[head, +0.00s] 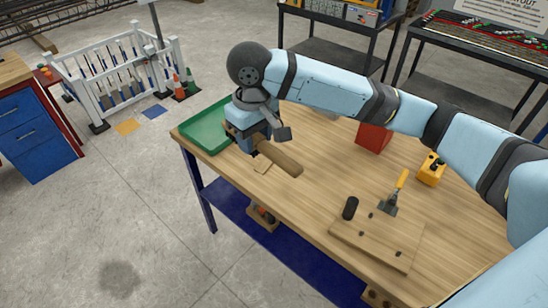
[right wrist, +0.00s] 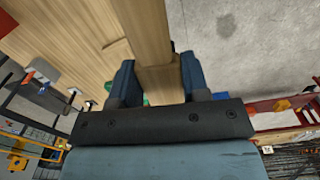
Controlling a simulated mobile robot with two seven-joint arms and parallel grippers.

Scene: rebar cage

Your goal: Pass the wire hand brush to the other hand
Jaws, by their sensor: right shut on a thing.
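The wire hand brush (head: 279,160) shows as a long wooden handle pointing towards the front right of the workbench. My right gripper (head: 250,138) is shut on it, over the left end of the bench beside the green tray. In the right wrist view, the wooden brush (right wrist: 153,45) runs between the two blue fingers of my right gripper (right wrist: 156,80). The brush's bristles are hidden or cannot be made out. My left gripper is in neither view.
The green tray (head: 203,138) sits at the bench's left end. A wooden board (head: 385,245), a black cylinder (head: 350,208), a scraper (head: 393,195), a yellow item (head: 432,169) and a red box (head: 374,138) stand to the right. The bench's middle front is clear.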

